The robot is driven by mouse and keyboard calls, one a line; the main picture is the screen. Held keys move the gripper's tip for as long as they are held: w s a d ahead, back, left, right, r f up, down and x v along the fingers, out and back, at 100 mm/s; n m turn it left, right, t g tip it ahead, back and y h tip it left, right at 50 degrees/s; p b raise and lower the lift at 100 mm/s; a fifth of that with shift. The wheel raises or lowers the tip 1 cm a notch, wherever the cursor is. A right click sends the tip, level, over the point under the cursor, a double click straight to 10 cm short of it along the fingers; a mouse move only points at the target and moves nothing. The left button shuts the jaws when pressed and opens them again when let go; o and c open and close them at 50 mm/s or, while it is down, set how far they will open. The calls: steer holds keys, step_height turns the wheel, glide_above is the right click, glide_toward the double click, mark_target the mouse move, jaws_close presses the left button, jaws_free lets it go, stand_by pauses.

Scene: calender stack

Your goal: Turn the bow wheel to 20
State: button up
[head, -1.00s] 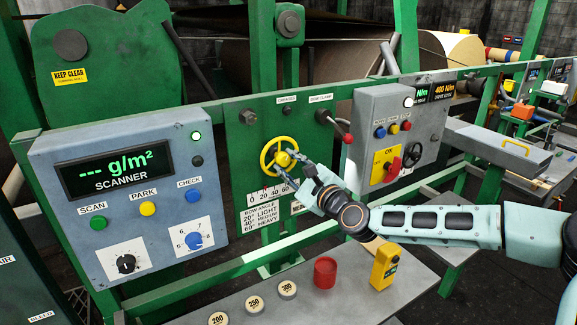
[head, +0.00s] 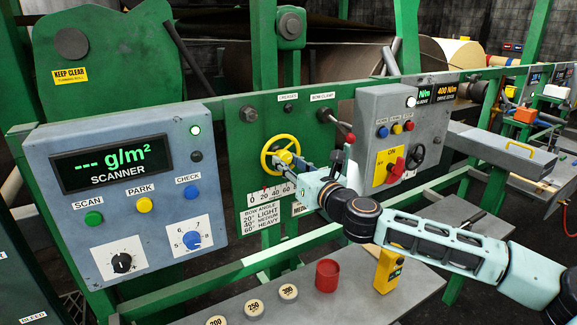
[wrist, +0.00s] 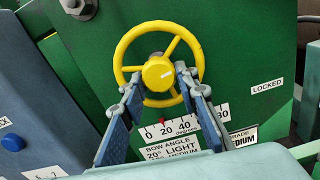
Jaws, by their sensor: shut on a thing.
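The yellow bow wheel (head: 268,150) is mounted on the green panel. In the wrist view its spoked rim (wrist: 124,48) and round hub (wrist: 158,72) face me. My gripper (wrist: 159,76) has one finger on each side of the hub and is shut on it, with the fingers crossing the lower rim. In the head view my gripper (head: 294,162) reaches the wheel from the right. Below the wheel is the bow angle scale (wrist: 188,124), in degrees. A small red pointer (wrist: 161,121) shows near the 20 mark, toward its 0 side in the wrist view.
The grey scanner box (head: 125,195) stands left of the wheel. A grey control box (head: 398,130) with a red switch is on the right, and a red-knobbed lever (head: 350,139) is close to my arm. A shelf below holds a red cup (head: 327,275) and several round weights.

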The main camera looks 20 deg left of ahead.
steer(key=shift+r+m, duration=0.1)
steer(key=shift+m, duration=0.6)
steer(key=shift+m, duration=0.3)
steer(key=o, duration=1.1)
steer(key=shift+o, duration=0.2)
steer(key=v, duration=1.2)
